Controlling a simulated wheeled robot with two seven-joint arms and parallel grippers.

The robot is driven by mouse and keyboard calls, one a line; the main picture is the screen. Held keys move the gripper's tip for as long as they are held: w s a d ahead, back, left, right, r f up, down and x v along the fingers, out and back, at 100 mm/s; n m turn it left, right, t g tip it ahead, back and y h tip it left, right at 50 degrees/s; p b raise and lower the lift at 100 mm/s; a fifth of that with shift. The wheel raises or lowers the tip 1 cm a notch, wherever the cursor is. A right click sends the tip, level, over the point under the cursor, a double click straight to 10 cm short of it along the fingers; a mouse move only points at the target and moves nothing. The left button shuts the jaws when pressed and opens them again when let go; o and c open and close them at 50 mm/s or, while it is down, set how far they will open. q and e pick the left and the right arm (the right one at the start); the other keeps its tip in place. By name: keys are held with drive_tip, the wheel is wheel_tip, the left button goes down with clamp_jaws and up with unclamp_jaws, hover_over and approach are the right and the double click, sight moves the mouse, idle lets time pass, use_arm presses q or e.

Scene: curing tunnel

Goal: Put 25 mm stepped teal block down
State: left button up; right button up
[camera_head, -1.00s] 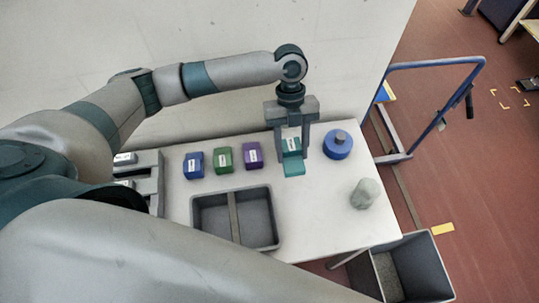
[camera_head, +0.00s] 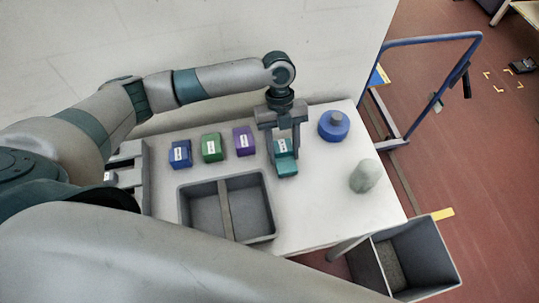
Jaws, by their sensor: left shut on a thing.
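The stepped teal block (camera_head: 286,164) is between the fingers of my left gripper (camera_head: 284,150), which points down over the right part of the white table. The gripper is shut on the block, one finger on each side of it. A white label shows on its upper step. The block is at or just above the tabletop; I cannot tell whether it touches. My right gripper is out of view.
Blue (camera_head: 180,155), green (camera_head: 212,147) and purple (camera_head: 244,141) labelled blocks stand in a row to the left. A divided grey tray (camera_head: 186,206) lies in front. A blue round container (camera_head: 333,125) and a pale green lump (camera_head: 364,176) are to the right. The white table (camera_head: 315,210) is bare between them.

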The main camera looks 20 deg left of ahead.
use_arm(q)
drive_tip(key=shift+s+a, duration=0.2)
drive_tip(key=shift+a, duration=0.05)
drive_tip(key=s+a, duration=0.2)
drive_tip(key=a, duration=0.1)
drive_tip(key=shift+f+b, duration=0.45)
drive_tip(key=shift+f, duration=0.2)
drive_tip(key=shift+w+d, duration=0.1)
